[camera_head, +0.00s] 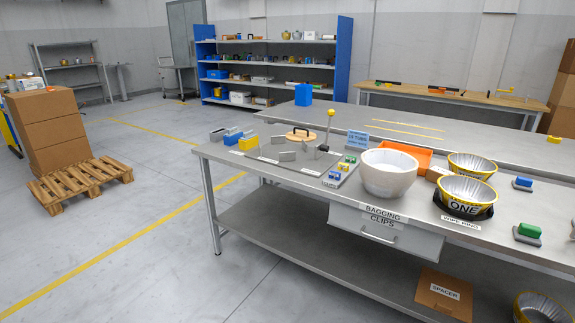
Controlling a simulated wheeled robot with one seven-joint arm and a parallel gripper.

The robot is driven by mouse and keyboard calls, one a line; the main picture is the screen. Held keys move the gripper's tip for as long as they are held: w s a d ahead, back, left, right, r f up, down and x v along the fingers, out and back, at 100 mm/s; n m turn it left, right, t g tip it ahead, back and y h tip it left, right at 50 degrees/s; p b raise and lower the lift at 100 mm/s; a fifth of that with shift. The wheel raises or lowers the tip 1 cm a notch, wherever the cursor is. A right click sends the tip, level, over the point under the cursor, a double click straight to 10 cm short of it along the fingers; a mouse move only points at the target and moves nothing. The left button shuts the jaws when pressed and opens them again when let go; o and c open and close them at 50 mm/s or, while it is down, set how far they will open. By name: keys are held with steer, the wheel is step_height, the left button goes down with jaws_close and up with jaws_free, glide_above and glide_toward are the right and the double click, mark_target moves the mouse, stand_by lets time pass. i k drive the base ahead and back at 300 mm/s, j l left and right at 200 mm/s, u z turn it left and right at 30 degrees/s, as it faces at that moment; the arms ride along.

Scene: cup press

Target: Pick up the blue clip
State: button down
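Several small blue pieces show on the workbench, and I cannot tell for sure which is the blue clip. Small green, yellow and blue clip-like pieces (343,168) sit in a cluster left of the white bowl. A larger blue block (233,136) stands between a grey and a yellow block at the bench's left end. Another blue piece (523,182) rests on a grey base at the right. My gripper is not in view.
The workbench (440,213) also holds a white bowl (388,174), an orange tray (408,152), yellow-banded metal bowls (466,194) and a green piece (528,231). A drawer labelled "BAGGING CLIPS" (385,232) hangs below the front edge. The floor at left is open, with boxes on a pallet (80,182).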

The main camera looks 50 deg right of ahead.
mark_target(337, 175)
steer(key=z, duration=1.15)
